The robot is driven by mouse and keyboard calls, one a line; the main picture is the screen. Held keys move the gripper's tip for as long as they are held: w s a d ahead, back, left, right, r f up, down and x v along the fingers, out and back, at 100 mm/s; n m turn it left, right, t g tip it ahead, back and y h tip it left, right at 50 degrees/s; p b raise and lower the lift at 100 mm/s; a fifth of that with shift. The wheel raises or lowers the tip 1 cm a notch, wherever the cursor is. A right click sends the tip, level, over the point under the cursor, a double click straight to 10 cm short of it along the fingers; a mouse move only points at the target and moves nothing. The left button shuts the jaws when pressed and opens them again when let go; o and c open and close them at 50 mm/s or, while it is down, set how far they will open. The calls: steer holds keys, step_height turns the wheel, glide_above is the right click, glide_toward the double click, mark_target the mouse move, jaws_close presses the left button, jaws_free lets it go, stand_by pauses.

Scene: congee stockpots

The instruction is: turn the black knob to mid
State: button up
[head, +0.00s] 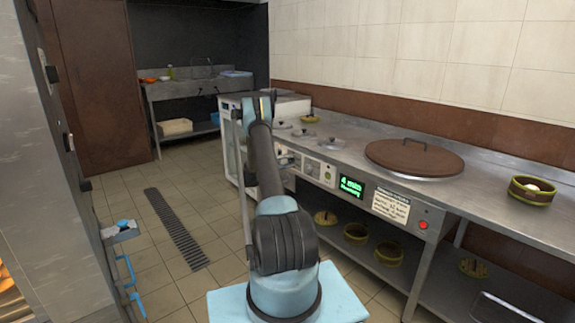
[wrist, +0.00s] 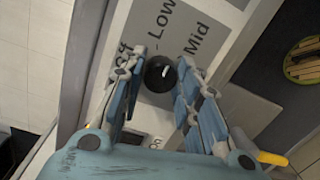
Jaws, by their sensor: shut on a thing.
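The black knob (wrist: 160,73) sits on a grey dial plate in the wrist view. The plate (wrist: 200,20) has the printed labels Off, Low and Mid around the knob. A short white mark on the knob points up and slightly right, in the direction between Low and Mid; its exact setting is hard to tell. My gripper (wrist: 162,68) has one blue-padded finger on each side of the knob and is shut on it. In the head view my arm reaches forward to the stove front, and the knob cannot be made out there.
The steel counter (head: 345,140) runs along the right wall. It carries a large brown lid (head: 414,157) and a bamboo steamer (head: 532,190). A green display (head: 351,187) and a red button (head: 423,225) are on its front. Tiled floor is clear to the left, with a drain grate (head: 177,229).

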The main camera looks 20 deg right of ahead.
steer(key=m, duration=0.5)
steer(key=shift+s+d+f+y, duration=0.1)
steer(key=shift+s+d+y, duration=0.1)
steer(key=shift+y, duration=0.1)
steer(key=shift+m, duration=0.3)
steer(key=o, duration=1.1)
steer(key=shift+a, duration=0.1)
steer(key=shift+c, duration=0.2)
steer(key=shift+w, duration=0.1)
steer(key=shift+a+t, duration=0.3)
steer(key=shift+a, duration=0.2)
steer(key=v, duration=1.1)
